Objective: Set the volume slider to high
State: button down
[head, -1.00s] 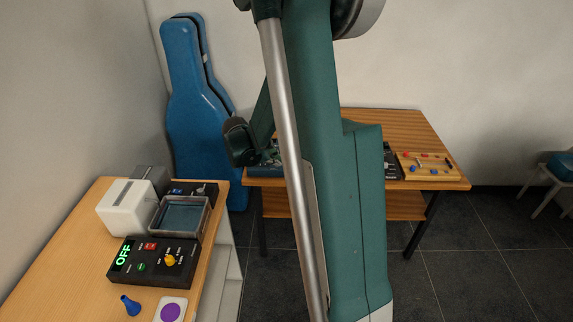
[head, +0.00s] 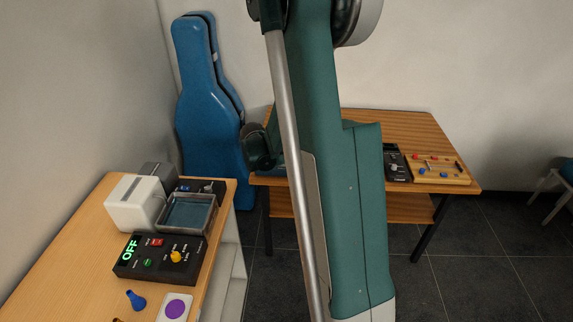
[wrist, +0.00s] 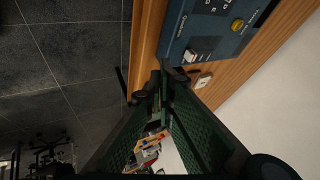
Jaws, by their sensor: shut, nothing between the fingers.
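My gripper (wrist: 165,88) shows in the wrist view with its dark fingers together and empty. It is close beside a blue instrument box (wrist: 212,40) with a yellow knob (wrist: 237,24) and a pale switch or slider cap (wrist: 190,54). I cannot read its labels well. In the head view my green arm hides most of that box and the gripper. A black panel (head: 397,166) with a pale control stands on the back table, just right of my arm. I cannot tell which control is the volume slider.
The wooden back table (head: 385,122) also holds a wooden board (head: 436,170) with coloured pieces. On the left desk (head: 75,240) stand a black panel reading OFF (head: 160,258), a white box (head: 134,203) and a grey tray (head: 187,213). A blue instrument case (head: 205,110) leans on the wall.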

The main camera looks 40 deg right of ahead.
aim_at(295, 158)
jog(key=d+f, duration=0.1)
jog(key=w+d+f, duration=0.1)
jog(key=d, duration=0.1)
jog(key=w+d+f+b, duration=0.1)
jog(key=f, duration=0.1)
jog(key=shift+w+d, duration=0.1)
jog(key=shift+d, duration=0.3)
jog(key=shift+w+d, duration=0.45)
jog(key=shift+w, duration=0.05)
jog(key=shift+d, duration=0.1)
jog(key=w+d+b, duration=0.1)
jog(key=w+d, duration=0.4)
jog(key=shift+w+d, duration=0.3)
jog(key=shift+w, duration=0.1)
jog(key=shift+s+a, duration=0.1)
jog(key=shift+s, duration=0.05)
